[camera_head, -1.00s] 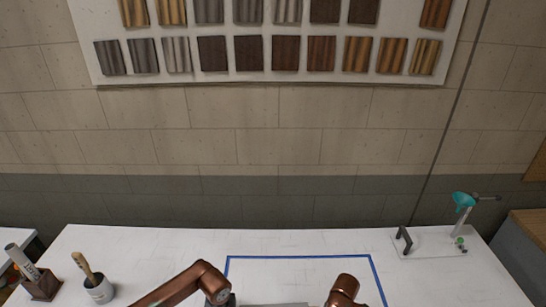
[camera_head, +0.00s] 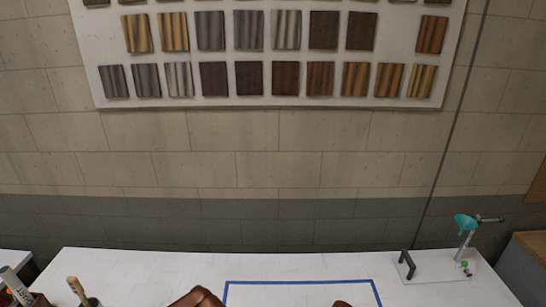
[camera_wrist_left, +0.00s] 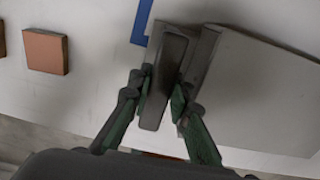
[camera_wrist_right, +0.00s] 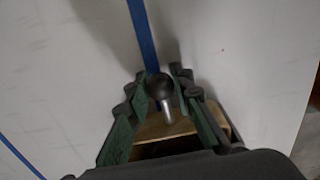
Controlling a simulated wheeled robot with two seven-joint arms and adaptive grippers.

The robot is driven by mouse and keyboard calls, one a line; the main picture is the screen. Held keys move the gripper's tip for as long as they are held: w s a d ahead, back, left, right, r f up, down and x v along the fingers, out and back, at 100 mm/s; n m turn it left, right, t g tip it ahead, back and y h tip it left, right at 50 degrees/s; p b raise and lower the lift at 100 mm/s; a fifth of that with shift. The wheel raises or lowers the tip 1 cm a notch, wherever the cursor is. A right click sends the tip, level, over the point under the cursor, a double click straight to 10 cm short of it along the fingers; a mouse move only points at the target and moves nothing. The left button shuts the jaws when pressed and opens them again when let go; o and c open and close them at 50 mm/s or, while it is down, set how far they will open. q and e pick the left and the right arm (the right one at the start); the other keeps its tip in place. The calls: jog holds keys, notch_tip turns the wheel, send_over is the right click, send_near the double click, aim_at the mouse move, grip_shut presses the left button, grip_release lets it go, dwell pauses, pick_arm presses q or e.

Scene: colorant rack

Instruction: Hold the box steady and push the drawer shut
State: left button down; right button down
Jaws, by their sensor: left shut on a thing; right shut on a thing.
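In the left wrist view my left gripper (camera_wrist_left: 160,90) is shut on a dark rounded grip (camera_wrist_left: 160,95) at the edge of the grey box (camera_wrist_left: 260,95). In the right wrist view a dark round knob on a short metal stem (camera_wrist_right: 160,87) stands out from the wooden drawer (camera_wrist_right: 185,127). My right gripper (camera_wrist_right: 160,90) is shut on the knob, with its fingers on either side. A dark hollow shows behind the drawer's wooden edge. How far the drawer is out cannot be told. Box, drawer and both grippers are below the head view's edge.
Blue tape (camera_head: 300,282) marks a rectangle on the white table (camera_head: 130,265). A stand with a teal funnel (camera_head: 466,223) is at the right. A brush (camera_head: 77,290) stands at the left. A reddish square tile (camera_wrist_left: 46,51) shows in the left wrist view.

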pick_arm(q)
jog(key=shift+d, duration=0.1)
pick_arm(e)
jog(key=shift+a, duration=0.25)
jog(key=shift+a, duration=0.9)
jog(key=c, duration=1.6)
grip_release()
jog(key=shift+d, duration=0.1)
notch_tip(320, 180, up, 12)
